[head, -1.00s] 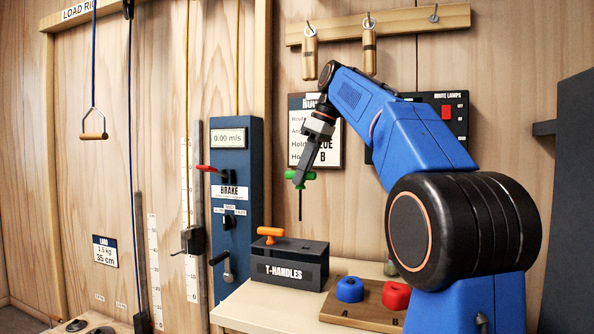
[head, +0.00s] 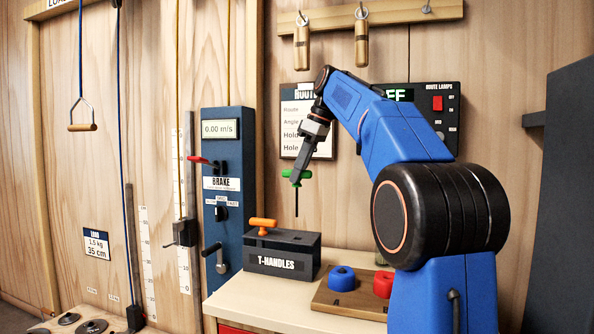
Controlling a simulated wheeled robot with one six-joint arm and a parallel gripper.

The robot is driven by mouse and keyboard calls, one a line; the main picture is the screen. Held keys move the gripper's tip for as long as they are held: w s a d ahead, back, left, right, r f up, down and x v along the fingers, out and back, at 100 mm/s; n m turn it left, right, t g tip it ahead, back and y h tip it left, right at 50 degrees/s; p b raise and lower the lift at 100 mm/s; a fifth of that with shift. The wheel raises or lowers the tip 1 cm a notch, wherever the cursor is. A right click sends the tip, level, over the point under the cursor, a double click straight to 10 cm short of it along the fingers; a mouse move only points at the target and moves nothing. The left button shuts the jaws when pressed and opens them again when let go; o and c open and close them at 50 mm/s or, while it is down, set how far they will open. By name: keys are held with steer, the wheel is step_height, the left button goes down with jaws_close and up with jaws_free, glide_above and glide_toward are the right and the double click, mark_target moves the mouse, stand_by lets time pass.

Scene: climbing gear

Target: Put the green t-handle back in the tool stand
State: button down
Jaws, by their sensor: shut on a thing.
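The green t-handle (head: 306,174) hangs in my gripper (head: 297,180), its dark shaft pointing straight down. My gripper is shut on the green crossbar, and the jaws hide part of it. The tool stand (head: 297,246) is a dark grey block labelled T-HANDLES on the pale bench. The shaft's tip is above the stand's right part, and a gap shows between them in the head view. An orange t-handle (head: 263,222) stands in the left part of the stand. The holes in the stand's top are too small to make out.
A wooden board (head: 337,301) with a blue ring (head: 341,278) and a red ring (head: 383,284) lies right of the stand. The brake panel (head: 229,180), with levers sticking out, stands left.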

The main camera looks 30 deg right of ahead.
step_height(320, 180, down, 4)
steer(key=shift+s+d+r, duration=0.1)
steer(key=shift+s+r, duration=0.05)
steer(key=shift+f, duration=5.5)
steer(key=c, duration=1.5)
jaws_free()
steer(key=shift+c, duration=0.2)
steer(key=v, duration=1.7)
steer(key=shift+r, duration=0.2)
